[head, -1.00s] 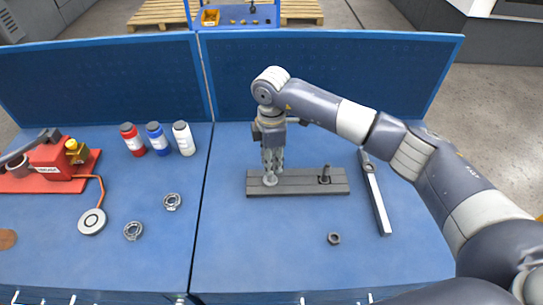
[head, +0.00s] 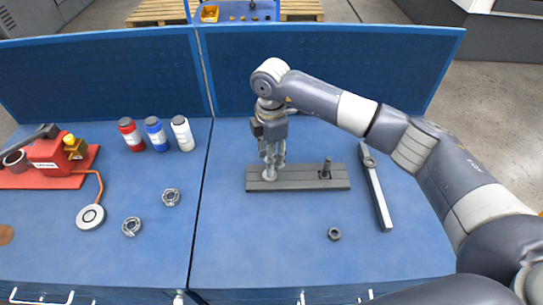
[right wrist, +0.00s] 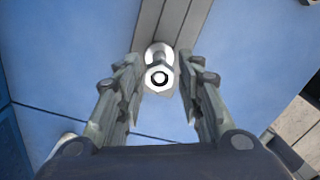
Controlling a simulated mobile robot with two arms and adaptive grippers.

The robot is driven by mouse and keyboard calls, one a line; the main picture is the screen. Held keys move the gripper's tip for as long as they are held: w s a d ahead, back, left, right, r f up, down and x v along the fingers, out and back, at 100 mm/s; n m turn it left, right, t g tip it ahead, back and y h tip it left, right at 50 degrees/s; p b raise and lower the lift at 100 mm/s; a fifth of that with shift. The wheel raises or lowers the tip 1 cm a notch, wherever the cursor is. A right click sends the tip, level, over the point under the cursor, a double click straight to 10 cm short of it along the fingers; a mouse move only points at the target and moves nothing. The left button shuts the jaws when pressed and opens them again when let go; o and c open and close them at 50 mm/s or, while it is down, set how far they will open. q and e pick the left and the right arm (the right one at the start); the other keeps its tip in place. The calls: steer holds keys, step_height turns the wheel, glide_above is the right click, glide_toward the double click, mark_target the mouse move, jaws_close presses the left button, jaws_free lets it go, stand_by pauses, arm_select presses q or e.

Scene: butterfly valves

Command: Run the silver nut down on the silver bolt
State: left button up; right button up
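The silver bolt (head: 269,175) stands upright at the left end of a dark grey bar on the bench. My right gripper (head: 274,160) points down over it, and its fingers partly hide it. In the right wrist view the silver nut (right wrist: 159,79) sits around the bolt's tip, above a bright round base. The right gripper's fingers (right wrist: 160,75) are on either side of the nut, with a small gap showing on each side. My left gripper is not in view.
A dark bolt (head: 325,169) stands at the bar's (head: 300,184) right end. A dark nut (head: 334,234) lies in front, and a long grey tool (head: 377,191) lies to the right. Bottles (head: 154,134), metal rings (head: 132,227) and a red device (head: 50,152) are on the left bench.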

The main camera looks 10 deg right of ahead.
steer(key=n, duration=0.1)
steer(key=n+b, duration=0.1)
steer(key=n, duration=0.1)
steer(key=n+b, duration=0.1)
steer(key=n, duration=0.1)
steer(key=shift+w+f, duration=0.1)
steer(key=shift+f, duration=0.15)
steer(key=n+b, duration=0.3)
steer(key=n, duration=0.2)
steer(key=shift+a+n, duration=0.15)
steer(key=shift+n, duration=0.25)
steer(key=n+b, duration=0.3)
steer(key=n, duration=0.2)
steer(key=shift+w+n, duration=0.1)
steer(key=shift+n, duration=0.3)
steer(key=n+b, duration=0.1)
steer(key=n, duration=0.2)
steer(key=shift+a+r, duration=0.1)
steer(key=shift+r+n+b, duration=0.1)
steer(key=shift+n+b, duration=0.3)
steer(key=shift+n, duration=0.6)
steer(key=shift+c, duration=0.3)
jaws_close()
